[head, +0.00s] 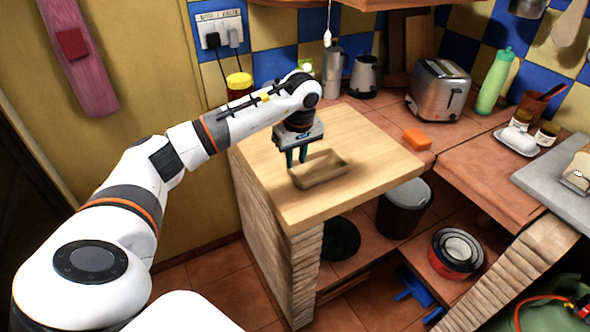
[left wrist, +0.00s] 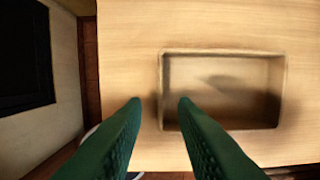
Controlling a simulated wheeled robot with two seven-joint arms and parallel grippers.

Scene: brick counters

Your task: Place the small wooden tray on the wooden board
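The small wooden tray (head: 322,174) is upright on the light wooden board (head: 380,150), or very close above it; I cannot tell for certain. In the left wrist view the tray (left wrist: 225,52) lies to the right over the board (left wrist: 130,30). My left gripper (head: 296,160) points down at the tray's left end. In the wrist view its green fingers (left wrist: 160,104) are apart, one on each side of the tray's left wall, with gaps visible. My right gripper is in neither view.
A moka pot (head: 334,68), a small metal jug (head: 365,76) and a yellow jar (head: 239,85) stand at the back. The board's front and right areas are clear.

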